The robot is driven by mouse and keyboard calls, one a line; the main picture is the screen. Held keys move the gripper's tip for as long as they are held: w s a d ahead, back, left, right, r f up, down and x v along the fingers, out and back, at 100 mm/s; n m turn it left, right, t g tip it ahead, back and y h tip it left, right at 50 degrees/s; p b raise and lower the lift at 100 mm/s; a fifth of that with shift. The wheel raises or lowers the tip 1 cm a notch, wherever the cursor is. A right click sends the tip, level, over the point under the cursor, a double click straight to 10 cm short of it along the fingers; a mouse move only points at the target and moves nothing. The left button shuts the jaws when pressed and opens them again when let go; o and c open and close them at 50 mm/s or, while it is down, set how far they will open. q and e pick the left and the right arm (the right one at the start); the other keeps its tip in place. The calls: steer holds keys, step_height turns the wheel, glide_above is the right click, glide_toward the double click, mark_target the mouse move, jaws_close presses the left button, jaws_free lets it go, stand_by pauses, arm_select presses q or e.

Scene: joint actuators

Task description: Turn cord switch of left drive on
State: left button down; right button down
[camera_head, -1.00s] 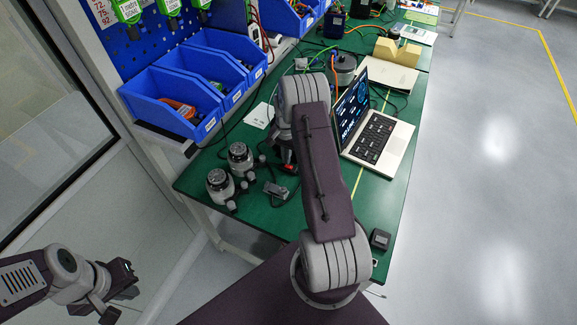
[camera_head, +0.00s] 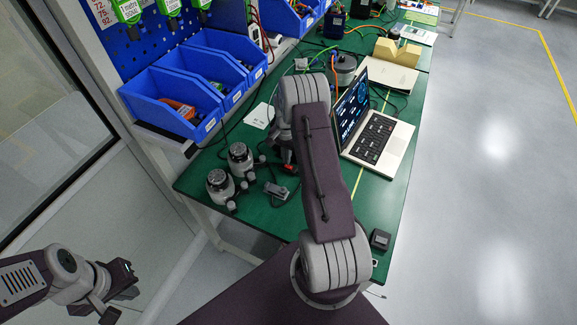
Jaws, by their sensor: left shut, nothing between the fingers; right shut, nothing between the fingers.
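Two round grey-and-black drives stand at the near left of the green table: the left one (camera_head: 220,184) nearer me, the other (camera_head: 240,157) just behind and right. A small grey switch box (camera_head: 276,190) with dark cord lies to their right. I cannot read its switch position or tell which drive its cord joins. My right gripper (camera_head: 283,156) points down beyond the switch box, partly hidden by my own arm; it is shut and holds nothing. My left gripper (camera_head: 107,308) is shut and empty at the lower left, off the table and far from the drives.
An open laptop (camera_head: 372,130) stands right of my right arm. Blue bins (camera_head: 173,108) line the table's back left. A small dark box (camera_head: 380,239) sits near the front right edge. A red item (camera_head: 290,168) lies beside my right wrist. A white paper (camera_head: 260,115) lies behind.

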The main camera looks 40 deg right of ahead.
steer(key=shift+f+b, duration=0.6)
steer(key=shift+f, duration=0.3)
stand_by(0.9)
steer(key=shift+r, duration=0.1)
step_height(320, 180, up, 7)
steer(key=p, duration=0.6)
stand_by(0.4)
